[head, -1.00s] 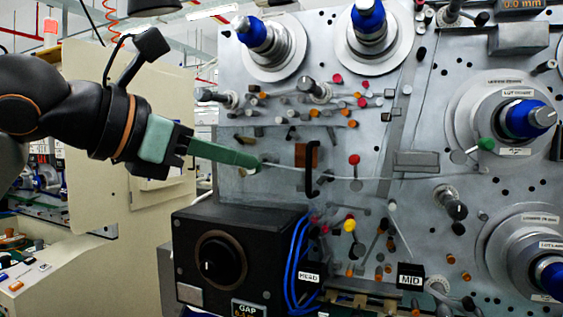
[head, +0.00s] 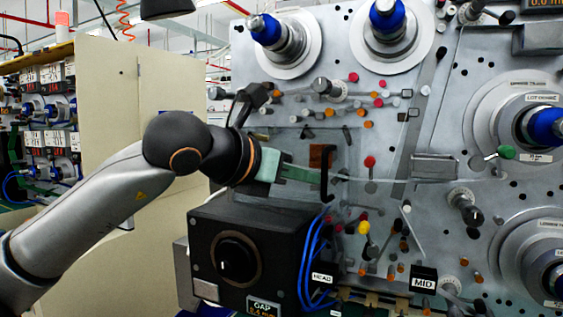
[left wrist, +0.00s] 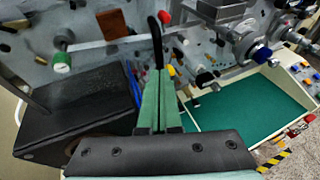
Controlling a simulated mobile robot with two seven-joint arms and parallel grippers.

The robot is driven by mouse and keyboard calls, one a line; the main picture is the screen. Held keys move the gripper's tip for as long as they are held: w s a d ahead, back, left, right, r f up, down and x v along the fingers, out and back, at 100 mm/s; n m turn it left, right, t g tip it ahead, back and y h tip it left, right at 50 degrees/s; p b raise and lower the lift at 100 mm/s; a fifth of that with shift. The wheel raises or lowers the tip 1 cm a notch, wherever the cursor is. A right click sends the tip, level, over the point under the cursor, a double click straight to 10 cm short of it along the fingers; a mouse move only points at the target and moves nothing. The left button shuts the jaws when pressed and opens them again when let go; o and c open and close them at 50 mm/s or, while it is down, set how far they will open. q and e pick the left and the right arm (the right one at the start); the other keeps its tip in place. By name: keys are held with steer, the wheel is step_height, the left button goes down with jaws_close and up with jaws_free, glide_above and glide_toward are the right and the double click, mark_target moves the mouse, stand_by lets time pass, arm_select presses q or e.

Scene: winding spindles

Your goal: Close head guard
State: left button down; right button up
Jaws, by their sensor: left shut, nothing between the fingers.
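The head guard looks like a clear panel, hard to make out, with a black upright handle (head: 327,172) in front of the grey machine face. It is above the black box beside the HEAD label (head: 322,278). My left gripper (head: 312,176) has its green fingers shut and empty, with the tips at or just beside the handle; I cannot tell whether they touch. In the left wrist view the handle (left wrist: 155,42) rises just beyond the shut fingertips. The panel's exact edges and angle are unclear. My right gripper is not in view.
The black box with a round dial (head: 237,257) sits below my left gripper, with blue cables (head: 312,255) on its right side. Several rollers and blue-tipped spindles (head: 388,15) stick out of the face. A beige cabinet (head: 110,120) stands behind my left arm.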

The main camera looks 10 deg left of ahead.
mark_target(322, 168)
arm_select(q)
steer(key=shift+w+d, duration=0.45)
steer(key=shift+w, duration=0.15)
steer(key=shift+w+d+f, duration=0.1)
steer(key=shift+w+d, duration=0.15)
steer(key=shift+w+d+n+t+y+b, duration=0.4)
steer(key=shift+w+d+n+y+b, duration=0.45)
steer(key=shift+w+d+b, duration=0.25)
steer(key=shift+w+d, duration=0.15)
steer(key=shift+w, duration=0.2)
steer(key=shift+r+n+t+y, duration=0.25)
steer(key=shift+r+t+y, duration=0.05)
steer(key=shift+y, duration=0.05)
steer(key=shift+a, duration=0.25)
